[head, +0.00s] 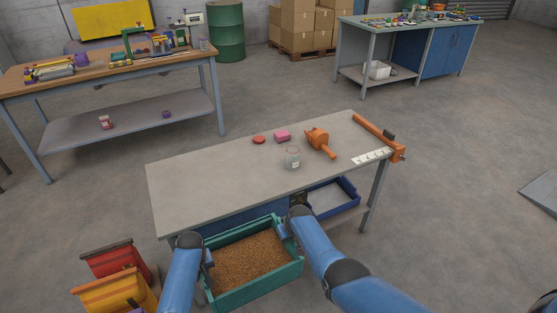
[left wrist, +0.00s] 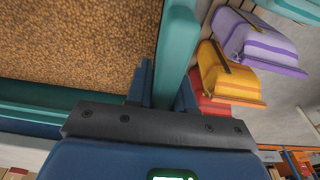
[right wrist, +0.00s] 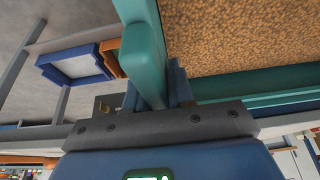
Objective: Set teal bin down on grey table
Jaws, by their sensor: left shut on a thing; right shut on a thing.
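The teal bin (head: 256,294), full of brown grain-like pellets, is held level between my two arms, in front of the near edge of the grey table (head: 215,179). My left gripper (head: 208,262) is shut on the bin's left wall; the wall (left wrist: 178,45) runs between its fingers in the left wrist view. My right gripper (head: 286,232) is shut on the bin's right wall, which the right wrist view shows between the fingers (right wrist: 145,60). The bin hides part of the table's front.
On the grey table stand a glass jar (head: 292,158), an orange scoop (head: 319,141), a pink block (head: 282,136), a red disc (head: 259,140) and an orange bar tool (head: 378,137). The table's left half is bare. A blue tray (head: 333,198) sits below; coloured sacks (head: 116,286) stand at lower left.

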